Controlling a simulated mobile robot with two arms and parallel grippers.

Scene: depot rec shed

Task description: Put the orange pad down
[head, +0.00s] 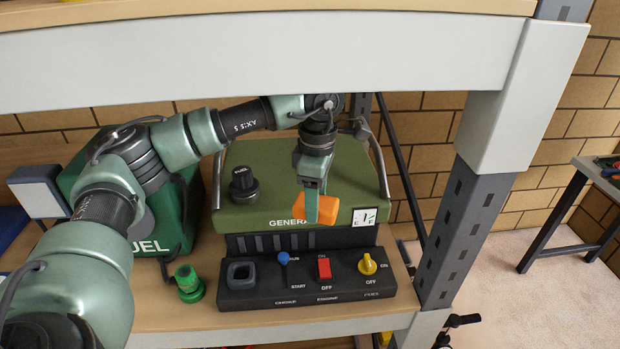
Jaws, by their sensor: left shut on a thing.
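The orange pad (325,210) is a small block with rounded edges, held at the front edge of the green generator's top. My left gripper (313,208) is shut on it, pointing down, with one finger in front hiding part of the pad. I cannot tell whether the pad touches the generator top. The right gripper does not show.
The generator (270,160) has a black cap, a gauge (364,217) and a control panel (240,297) with blue, red and yellow controls. A green fuel can (190,215) and green cap (188,283) stand left. The shelf beam (250,60) hangs above; a post (465,235) stands right.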

